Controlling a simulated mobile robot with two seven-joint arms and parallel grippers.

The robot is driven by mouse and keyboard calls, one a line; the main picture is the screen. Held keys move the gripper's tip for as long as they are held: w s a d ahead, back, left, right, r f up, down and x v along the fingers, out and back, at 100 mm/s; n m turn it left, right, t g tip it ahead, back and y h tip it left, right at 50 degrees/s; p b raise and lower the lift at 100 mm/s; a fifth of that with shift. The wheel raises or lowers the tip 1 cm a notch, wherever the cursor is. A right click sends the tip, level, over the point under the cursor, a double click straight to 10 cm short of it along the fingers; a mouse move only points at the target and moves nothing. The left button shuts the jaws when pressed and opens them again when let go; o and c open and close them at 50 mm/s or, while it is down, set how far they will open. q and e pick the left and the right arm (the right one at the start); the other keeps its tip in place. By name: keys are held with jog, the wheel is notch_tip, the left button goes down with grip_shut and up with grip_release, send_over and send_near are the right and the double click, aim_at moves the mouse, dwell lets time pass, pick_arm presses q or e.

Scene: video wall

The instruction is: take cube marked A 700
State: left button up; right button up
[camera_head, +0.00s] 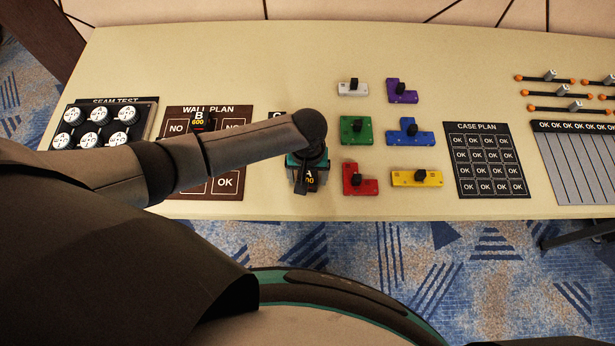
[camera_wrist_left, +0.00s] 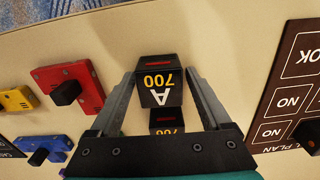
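The black cube marked A 700 (camera_wrist_left: 158,88) stands on the table, its orange 700 and white A upside down in the left wrist view. In the head view only a part of it (camera_head: 311,182) shows below my left gripper (camera_head: 302,180). In the left wrist view the fingers of the left gripper (camera_wrist_left: 160,82) stand on either side of this cube, with a narrow gap visible at the right finger. The gripper looks open around it. A second dark cube marked 700 (camera_wrist_left: 167,122) is partly hidden behind it, closer to the gripper's palm. My right gripper is not in view.
Coloured blocks with black knobs, such as the red block (camera_head: 354,184), stand right of the gripper. Left is the wall plan board (camera_head: 238,139) with the B 600 cube (camera_head: 200,122). The case plan board (camera_head: 486,190) is farther right. The table's front edge is close.

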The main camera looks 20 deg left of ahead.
pick_arm(q)
jog(key=c, duration=1.2)
